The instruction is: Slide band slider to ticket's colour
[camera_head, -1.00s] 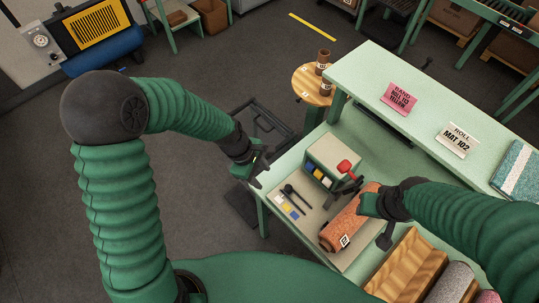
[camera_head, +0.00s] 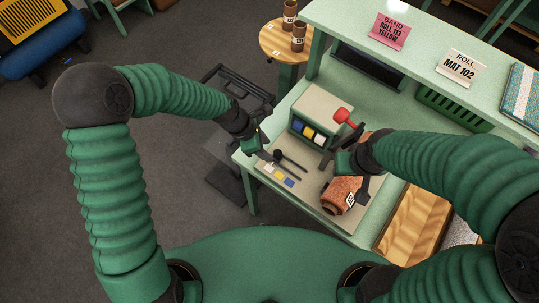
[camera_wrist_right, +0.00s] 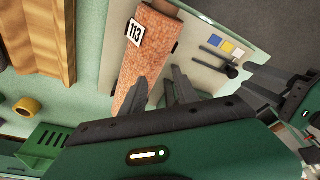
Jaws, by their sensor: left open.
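The pink ticket (camera_head: 389,31) reads BAND ROLL 113 YELLOW. The band slider's dark knob (camera_head: 277,155) is at the white-patch end of its dark rail on the pale tray. The white (camera_head: 268,168), yellow (camera_head: 279,176) and blue (camera_head: 289,183) patches lie in a row beside the rail. The knob also shows near the white patch in the right wrist view (camera_wrist_right: 232,71). My left gripper (camera_head: 267,154) is open right beside the knob; contact is unclear. My right gripper (camera_wrist_right: 158,88) is open, its fingers apart at the orange roll (camera_wrist_right: 148,45) labelled 113.
A green box (camera_head: 318,112) with coloured slots and a red-knobbed lever (camera_head: 343,116) stands behind the tray. A raised shelf holds the MAT 102 card (camera_head: 460,66). A wooden trough (camera_head: 412,222) is at right. A round stool (camera_head: 288,42) holds brown rolls.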

